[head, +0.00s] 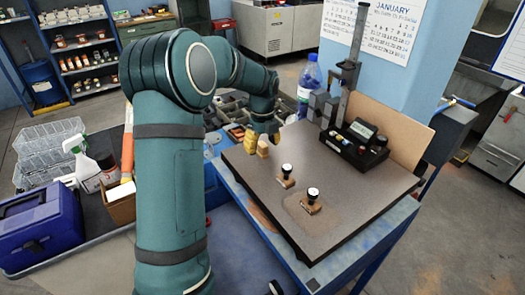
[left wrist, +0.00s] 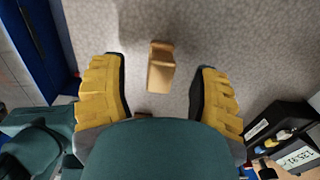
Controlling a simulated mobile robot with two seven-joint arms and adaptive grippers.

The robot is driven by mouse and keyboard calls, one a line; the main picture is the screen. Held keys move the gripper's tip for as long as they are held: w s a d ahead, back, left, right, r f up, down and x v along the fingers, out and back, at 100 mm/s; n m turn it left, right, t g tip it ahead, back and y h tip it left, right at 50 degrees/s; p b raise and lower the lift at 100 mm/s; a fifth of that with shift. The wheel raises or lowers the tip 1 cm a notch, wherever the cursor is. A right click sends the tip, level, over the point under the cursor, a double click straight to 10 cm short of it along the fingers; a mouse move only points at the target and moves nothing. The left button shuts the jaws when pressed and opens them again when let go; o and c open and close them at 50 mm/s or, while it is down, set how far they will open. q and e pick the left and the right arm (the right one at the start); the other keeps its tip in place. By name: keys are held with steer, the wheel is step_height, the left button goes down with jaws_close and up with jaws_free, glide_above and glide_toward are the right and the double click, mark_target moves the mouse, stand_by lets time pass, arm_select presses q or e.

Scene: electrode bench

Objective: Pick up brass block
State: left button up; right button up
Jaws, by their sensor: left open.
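The brass block (head: 262,150) is small and tan. It stands on the dark grey bench plate (head: 350,235), near its far left side, beside my left gripper (head: 256,141). In the left wrist view the block (left wrist: 160,70) lies between the two yellow fingers, with a visible gap on both sides. My left gripper is open and holds nothing. The block's exact height against the fingertips is hard to tell. My right gripper is not in view.
Two black-handled pieces with white tops and wooden bases, one nearer (head: 311,200) and one farther (head: 286,176), stand on the plate. A black device with a display (head: 355,145) and post stands at the back right, near a water bottle (head: 308,85). The plate's front right is clear.

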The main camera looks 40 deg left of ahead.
arm_select(q)
steer(key=shift+f, duration=1.3)
jaws_close()
